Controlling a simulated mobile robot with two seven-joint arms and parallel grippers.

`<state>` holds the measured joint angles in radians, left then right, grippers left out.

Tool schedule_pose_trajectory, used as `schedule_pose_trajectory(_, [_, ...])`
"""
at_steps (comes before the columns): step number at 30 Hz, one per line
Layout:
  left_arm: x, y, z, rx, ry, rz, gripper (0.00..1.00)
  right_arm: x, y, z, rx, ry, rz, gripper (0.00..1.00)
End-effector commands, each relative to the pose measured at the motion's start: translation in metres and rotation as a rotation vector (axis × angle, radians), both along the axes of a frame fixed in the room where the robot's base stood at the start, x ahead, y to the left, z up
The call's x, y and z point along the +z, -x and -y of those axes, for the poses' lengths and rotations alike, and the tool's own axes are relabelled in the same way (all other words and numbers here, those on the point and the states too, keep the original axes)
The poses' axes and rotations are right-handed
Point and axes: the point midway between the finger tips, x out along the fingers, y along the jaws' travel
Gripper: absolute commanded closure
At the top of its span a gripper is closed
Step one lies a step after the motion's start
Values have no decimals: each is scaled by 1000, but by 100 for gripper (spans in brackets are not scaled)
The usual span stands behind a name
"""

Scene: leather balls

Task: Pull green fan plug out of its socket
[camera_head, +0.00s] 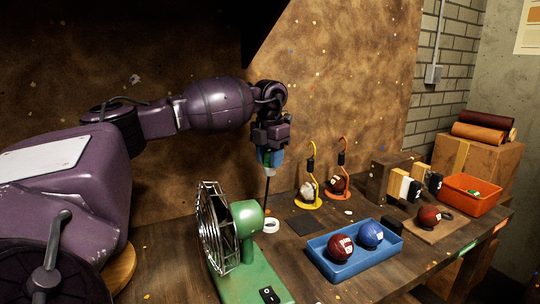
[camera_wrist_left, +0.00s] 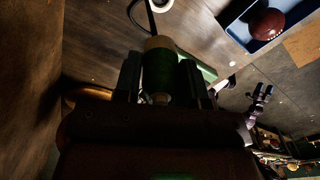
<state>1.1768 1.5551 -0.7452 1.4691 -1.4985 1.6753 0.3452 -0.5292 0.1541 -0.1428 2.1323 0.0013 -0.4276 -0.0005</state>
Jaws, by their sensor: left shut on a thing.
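The green fan (camera_head: 247,222) with a wire cage stands at the front middle of the bench in the head view. My left gripper (camera_head: 270,158) is above the bench behind the fan, pointing down. In the left wrist view its fingers are shut on the green plug (camera_wrist_left: 158,72), a green cylinder with a pale end. A dark cord (camera_head: 267,192) runs down from the gripper toward the bench. I cannot make out a socket at the plug. A purple form, seemingly my right gripper (camera_wrist_left: 262,92), shows small at the right of the left wrist view; its jaw state is unclear.
A white ring (camera_head: 270,226) lies below the gripper. A blue tray (camera_head: 340,273) holds a red and a blue ball. Behind it are yellow (camera_head: 308,204) and orange (camera_head: 341,194) stands with balls. An orange bin (camera_head: 469,199) is at the far right. A wall backs the bench.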

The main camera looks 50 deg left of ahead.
Motion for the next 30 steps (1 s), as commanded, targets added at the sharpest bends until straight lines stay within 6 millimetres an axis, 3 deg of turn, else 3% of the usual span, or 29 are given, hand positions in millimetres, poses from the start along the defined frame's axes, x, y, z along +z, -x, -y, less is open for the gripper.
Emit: schedule_pose_trajectory(30, [-29, 0, 0, 0, 0, 0, 83, -5, 2, 0, 1, 1, -9, 28])
